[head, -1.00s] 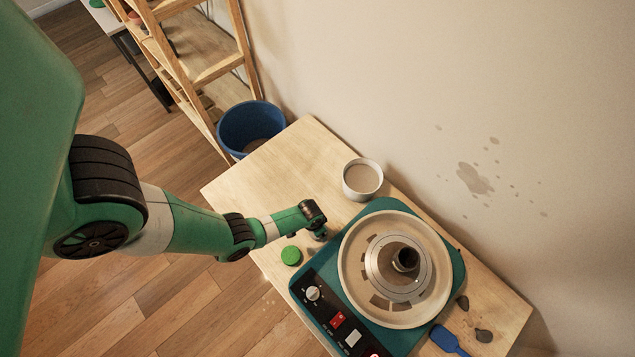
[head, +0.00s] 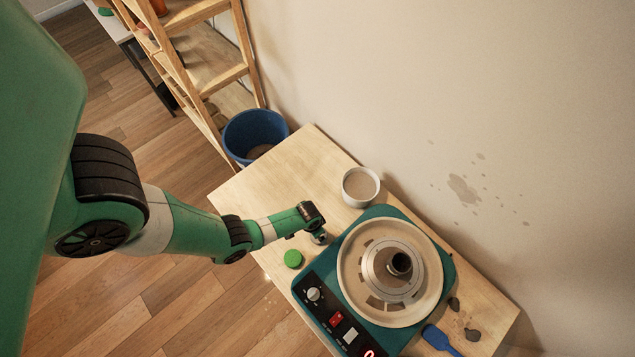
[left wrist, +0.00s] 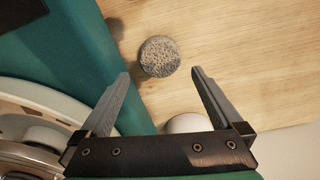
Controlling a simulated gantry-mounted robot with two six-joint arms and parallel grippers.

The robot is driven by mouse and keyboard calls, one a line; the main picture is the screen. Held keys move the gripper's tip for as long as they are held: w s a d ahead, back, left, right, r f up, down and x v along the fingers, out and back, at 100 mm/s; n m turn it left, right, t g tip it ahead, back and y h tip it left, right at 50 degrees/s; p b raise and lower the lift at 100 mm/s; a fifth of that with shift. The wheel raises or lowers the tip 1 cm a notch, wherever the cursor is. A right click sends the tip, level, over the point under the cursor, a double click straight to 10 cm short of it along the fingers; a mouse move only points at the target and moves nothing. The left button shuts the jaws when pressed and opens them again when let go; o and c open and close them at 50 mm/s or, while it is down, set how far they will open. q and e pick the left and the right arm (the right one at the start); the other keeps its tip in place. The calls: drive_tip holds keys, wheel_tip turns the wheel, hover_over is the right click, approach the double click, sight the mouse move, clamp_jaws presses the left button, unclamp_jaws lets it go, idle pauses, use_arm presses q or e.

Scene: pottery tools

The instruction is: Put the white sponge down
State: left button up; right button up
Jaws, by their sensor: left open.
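A round, speckled, pale grey sponge (left wrist: 159,56), which I take to be the white sponge, is on the wooden table (left wrist: 235,62) beside the teal wheel base in the left wrist view. My left gripper (left wrist: 161,73) is open, with its fingertips apart and just short of the sponge in the picture; I see no contact. In the head view my left gripper (head: 319,238) is low over the table, between the green round sponge (head: 293,258) and the wheel. The white sponge cannot be made out clearly there. My right gripper is not in view.
The pottery wheel (head: 348,265) fills the table's middle. A white bowl (head: 360,187) stands behind it. A blue tool (head: 440,340) and dark pieces (head: 472,335) lie at right. A blue bucket (head: 254,135) and wooden shelf stand beyond. The table's far left part is clear.

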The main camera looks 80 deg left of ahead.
use_arm(q)
drive_tip(key=r+p, duration=0.2)
drive_tip(key=r, duration=0.1)
drive_tip(key=r+p, duration=0.1)
drive_tip(key=r, duration=0.1)
drive_tip(key=shift+s+d+r+p, duration=0.1)
drive_tip(key=shift+s+r+p, duration=0.1)
drive_tip(key=shift+s+p, duration=0.15)
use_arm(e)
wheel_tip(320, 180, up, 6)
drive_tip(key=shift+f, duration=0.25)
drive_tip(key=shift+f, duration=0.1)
